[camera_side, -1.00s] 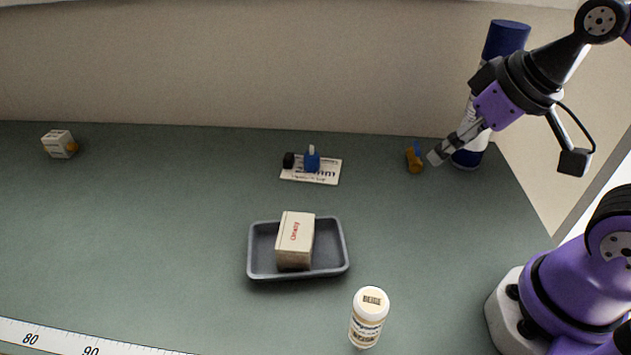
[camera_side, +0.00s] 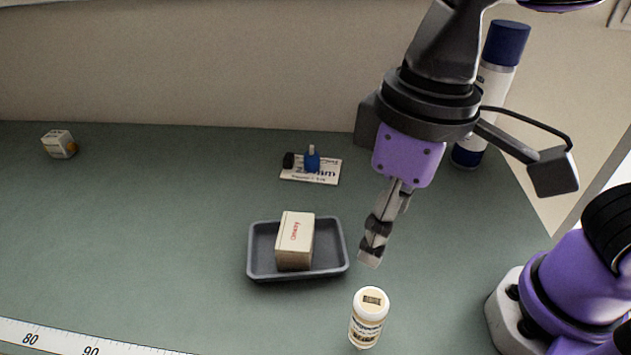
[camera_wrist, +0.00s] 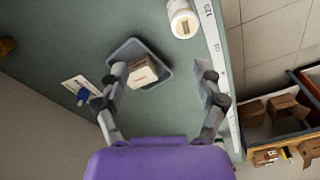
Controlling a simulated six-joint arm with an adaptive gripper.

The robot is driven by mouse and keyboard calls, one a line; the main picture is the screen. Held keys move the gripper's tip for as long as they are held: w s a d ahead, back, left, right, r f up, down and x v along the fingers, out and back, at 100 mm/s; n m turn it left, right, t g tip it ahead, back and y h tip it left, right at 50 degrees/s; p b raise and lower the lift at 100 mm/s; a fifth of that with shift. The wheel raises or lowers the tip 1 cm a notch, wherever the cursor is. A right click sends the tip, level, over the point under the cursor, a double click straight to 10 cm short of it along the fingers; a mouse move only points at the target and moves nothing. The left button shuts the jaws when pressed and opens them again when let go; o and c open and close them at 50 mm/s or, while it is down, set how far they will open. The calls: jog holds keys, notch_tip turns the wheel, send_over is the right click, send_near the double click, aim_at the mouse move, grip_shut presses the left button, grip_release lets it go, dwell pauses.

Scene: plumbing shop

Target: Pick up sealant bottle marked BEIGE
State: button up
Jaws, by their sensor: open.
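The sealant bottle marked BEIGE (camera_side: 367,322) stands upright near the front of the bench, white-capped with a cream body. It also shows at the top of the wrist view (camera_wrist: 183,20), beyond my fingertips. My gripper (camera_side: 370,258) is open and empty. In the side view it hangs above and behind the bottle, apart from it, its fingers pointing down. In the wrist view both fingers (camera_wrist: 160,75) are spread wide, with the tray's box showing between them.
A grey tray (camera_side: 262,270) holding a cardboard box (camera_side: 295,242) lies left of the bottle. A card (camera_side: 322,176) with a blue fitting (camera_side: 312,160) lies behind. A tall blue-capped canister (camera_side: 502,60) stands at back right. A ruler (camera_side: 60,338) runs along the front edge.

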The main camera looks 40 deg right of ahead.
aim_at(373, 301)
jog(key=a, duration=0.1)
jog(key=s+a, duration=0.2)
jog(key=shift+f+n+g+h, duration=0.3)
jog(key=shift+n, duration=0.1)
notch_tip(373, 301, down, 5)
jog(key=shift+s+r, duration=0.15)
jog(key=shift+r, duration=0.05)
notch_tip(373, 301, down, 6)
jog(key=shift+r, duration=0.25)
grip_shut()
